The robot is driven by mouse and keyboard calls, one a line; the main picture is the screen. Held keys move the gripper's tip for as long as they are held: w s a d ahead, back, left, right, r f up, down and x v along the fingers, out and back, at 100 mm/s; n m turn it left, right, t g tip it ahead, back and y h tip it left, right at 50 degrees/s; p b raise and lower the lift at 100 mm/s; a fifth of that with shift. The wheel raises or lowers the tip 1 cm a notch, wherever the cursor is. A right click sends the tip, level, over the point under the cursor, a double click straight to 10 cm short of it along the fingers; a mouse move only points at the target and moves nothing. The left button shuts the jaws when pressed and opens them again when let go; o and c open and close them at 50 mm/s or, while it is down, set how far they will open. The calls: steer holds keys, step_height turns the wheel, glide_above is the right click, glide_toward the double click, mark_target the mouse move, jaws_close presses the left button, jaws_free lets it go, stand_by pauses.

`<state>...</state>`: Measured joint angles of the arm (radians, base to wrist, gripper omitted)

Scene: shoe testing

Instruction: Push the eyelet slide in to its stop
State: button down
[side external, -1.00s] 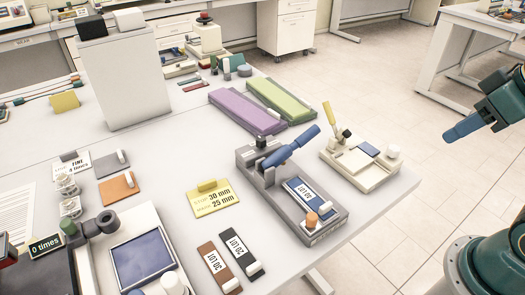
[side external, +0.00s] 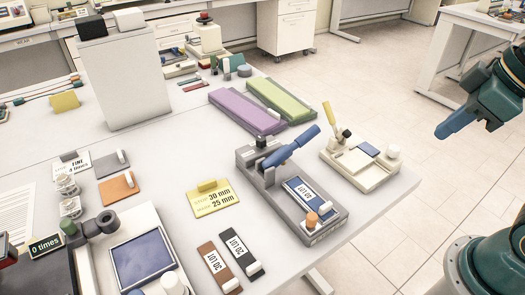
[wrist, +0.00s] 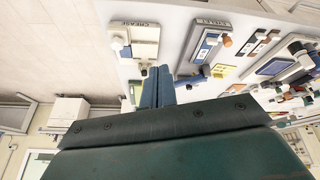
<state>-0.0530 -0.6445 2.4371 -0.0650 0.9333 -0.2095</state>
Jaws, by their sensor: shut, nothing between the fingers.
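The grey fixture (side external: 250,158) stands on the table with a raised blue lever (side external: 292,147). A blue strip (side external: 305,193) marked with a lot number lies in its channel, and an orange knob (side external: 312,219) stands at its front end. The fixture also shows at the top of the wrist view (wrist: 208,42), its label partly legible. I cannot tell which part is the eyelet slide or how far in it sits. My gripper (side external: 440,133) is shut and empty, in the air right of the table and apart from the fixture. Its blue fingers (wrist: 158,70) lie together in the wrist view.
A cream fixture (side external: 345,178) with a yellow lever stands between the grey fixture and my gripper, near the table edge. Purple (side external: 240,109) and green (side external: 285,98) blocks lie behind. Two lot-marked strips, brown (side external: 216,262) and black (side external: 238,250), lie in front. Open floor is at right.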

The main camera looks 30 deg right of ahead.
steer(key=w+a+f+n+g+y, duration=0.1)
steer(key=w+a+n+g, duration=0.35)
steer(key=a+n, duration=0.8)
steer(key=n+g+h, duration=0.1)
steer(key=n+g, duration=0.3)
steer(key=n, duration=1.4)
glide_above(315, 231)
steer(key=s, duration=0.1)
step_height(315, 231, down, 6)
steer(key=shift+a+r, duration=0.15)
steer(key=shift+r, duration=0.05)
steer(key=shift+w+f, duration=0.2)
steer(key=shift+f, duration=2.2)
steer(key=shift+w+f, duration=0.15)
steer(key=shift+f, duration=2.2)
steer(key=shift+w, duration=0.1)
